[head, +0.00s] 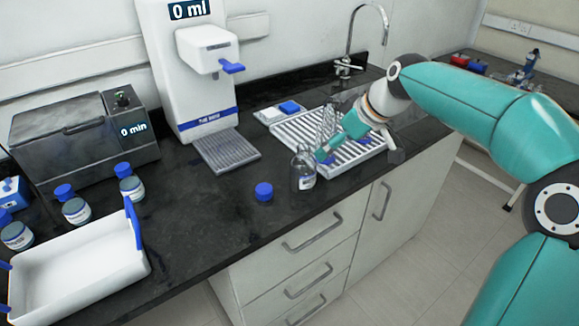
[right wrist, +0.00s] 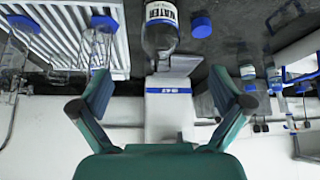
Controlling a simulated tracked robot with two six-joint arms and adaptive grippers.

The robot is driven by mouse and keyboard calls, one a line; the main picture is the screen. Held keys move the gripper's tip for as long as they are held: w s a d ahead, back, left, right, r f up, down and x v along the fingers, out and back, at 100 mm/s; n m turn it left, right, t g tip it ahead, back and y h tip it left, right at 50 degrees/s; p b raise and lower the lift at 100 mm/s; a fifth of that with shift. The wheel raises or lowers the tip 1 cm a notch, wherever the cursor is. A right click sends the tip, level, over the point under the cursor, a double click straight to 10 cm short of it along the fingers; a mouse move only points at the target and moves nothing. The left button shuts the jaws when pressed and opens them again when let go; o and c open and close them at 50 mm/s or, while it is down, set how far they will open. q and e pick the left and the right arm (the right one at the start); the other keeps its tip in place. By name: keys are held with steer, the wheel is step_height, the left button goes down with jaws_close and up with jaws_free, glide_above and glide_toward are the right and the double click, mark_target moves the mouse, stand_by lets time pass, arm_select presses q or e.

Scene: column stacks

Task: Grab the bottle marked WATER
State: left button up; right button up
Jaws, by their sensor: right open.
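A clear glass bottle (head: 304,168) with a white label stands upright on the dark counter, near its front edge. In the right wrist view the bottle (right wrist: 160,38) is at the top centre, and its label reads WATER. It has no cap on. My right gripper (head: 334,146) is just right of the bottle in the head view. In the right wrist view the gripper (right wrist: 159,90) is open, its fingers on either side of the picture with the bottle ahead of the gap. My left gripper is not in view.
A blue cap (head: 264,191) lies left of the bottle. Behind my right gripper is a ribbed drying rack (head: 352,158) with glassware. A white dispenser (head: 190,75), a grey bath (head: 85,135), several small blue-capped bottles and a white tray (head: 85,262) are further left.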

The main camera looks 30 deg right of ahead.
mark_target(311, 164)
steer(key=x, duration=1.1)
steer(key=shift+w+a+r+p, duration=0.1)
steer(key=shift+w+p, duration=0.1)
steer(key=shift+p, duration=0.2)
steer(key=shift+p+x, duration=0.65)
steer(key=shift+x, duration=1.9)
steer(key=shift+r, duration=0.1)
steer(key=c, duration=1.4)
